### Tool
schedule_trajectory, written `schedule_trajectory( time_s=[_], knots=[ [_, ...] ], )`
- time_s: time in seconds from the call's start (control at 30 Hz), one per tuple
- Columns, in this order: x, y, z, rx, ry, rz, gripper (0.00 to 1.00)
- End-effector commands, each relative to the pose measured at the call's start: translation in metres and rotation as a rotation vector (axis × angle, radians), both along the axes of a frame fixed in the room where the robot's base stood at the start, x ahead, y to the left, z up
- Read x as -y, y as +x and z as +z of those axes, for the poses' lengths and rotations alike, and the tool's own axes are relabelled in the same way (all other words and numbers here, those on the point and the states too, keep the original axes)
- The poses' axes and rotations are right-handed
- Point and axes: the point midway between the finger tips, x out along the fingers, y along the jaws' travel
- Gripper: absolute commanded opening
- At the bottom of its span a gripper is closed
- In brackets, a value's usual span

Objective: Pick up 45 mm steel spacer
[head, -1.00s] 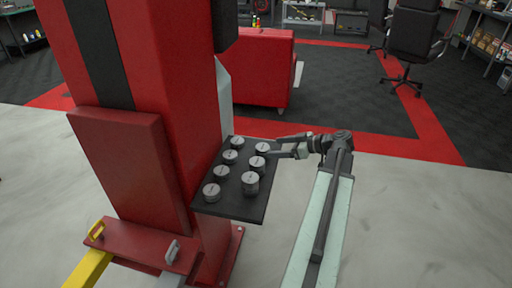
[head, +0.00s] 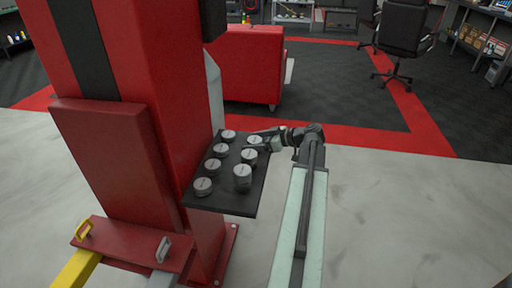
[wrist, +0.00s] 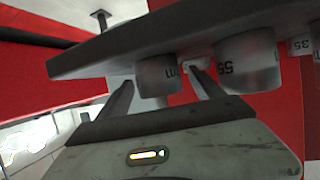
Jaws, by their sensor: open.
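Several round grey steel spacers stand on a dark shelf (head: 228,201) fixed to the red post. My gripper (head: 256,142) reaches in from the right at the shelf's far right corner, its jaws open around the back right spacer (head: 253,139). In the wrist view, which looks upside down, my gripper (wrist: 165,82) has one finger on each side of a spacer (wrist: 157,78). I cannot read a size on that spacer. Beside it is a spacer marked 55 (wrist: 248,62), and further right one marked 35 (wrist: 303,46). I see no 45 label.
The front right spacer (head: 242,178) and the middle right spacer (head: 249,157) stand close to my gripper. The red post (head: 150,100) rises left of the shelf. A red cabinet (head: 252,75) stands behind.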

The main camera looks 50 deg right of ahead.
Motion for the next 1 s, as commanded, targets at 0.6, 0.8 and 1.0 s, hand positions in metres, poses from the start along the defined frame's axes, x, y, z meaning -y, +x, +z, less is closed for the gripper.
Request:
schedule_trajectory(
  time_s=[0.6,0.8,1.0],
  knots=[
    [0.001,-0.001,0.002,0.001,0.0,-0.002,0.0],
    [0.001,-0.001,0.02,0.001,0.0,-0.002,0.0],
    [0.001,-0.002,0.061,0.001,0.0,-0.002,0.0]
  ],
)
